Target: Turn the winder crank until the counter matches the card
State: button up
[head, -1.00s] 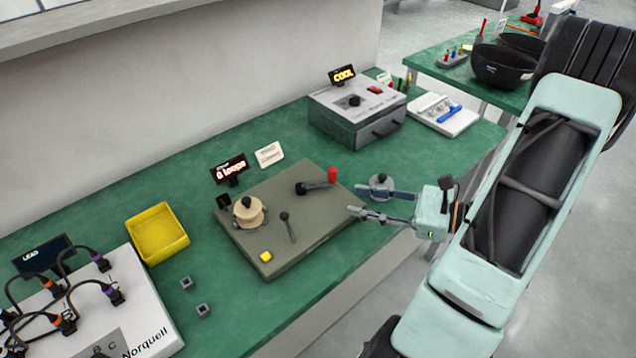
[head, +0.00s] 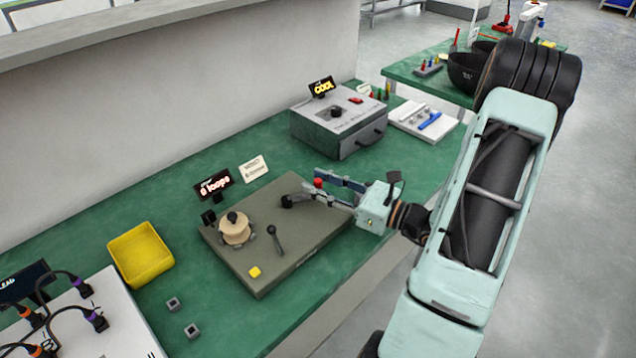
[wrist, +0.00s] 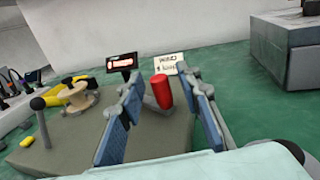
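The winder is an olive board (head: 258,279) on the green bench, with a tan spool (head: 235,230) and a dark lever (head: 274,240). Its crank has a dark hub (head: 288,201) and a red handle (head: 318,183). The counter display (head: 213,186) reads what looks like "0 loops". The white card (head: 253,169) stands beside it; its writing is too small to read surely. My gripper (head: 334,188) is open at the crank. In the wrist view the red handle (wrist: 162,91) stands between the two blue-padded fingers (wrist: 160,110), with gaps visible around it.
A grey box with a "COOL" display (head: 338,125) stands behind to the right. A white tray with a blue item (head: 424,124) is beyond it. A yellow bin (head: 141,255), small grey blocks (head: 192,331) and a cabled white panel (head: 112,320) are at left.

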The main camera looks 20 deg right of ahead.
jog(key=shift+w+a, duration=0.15)
grip_shut()
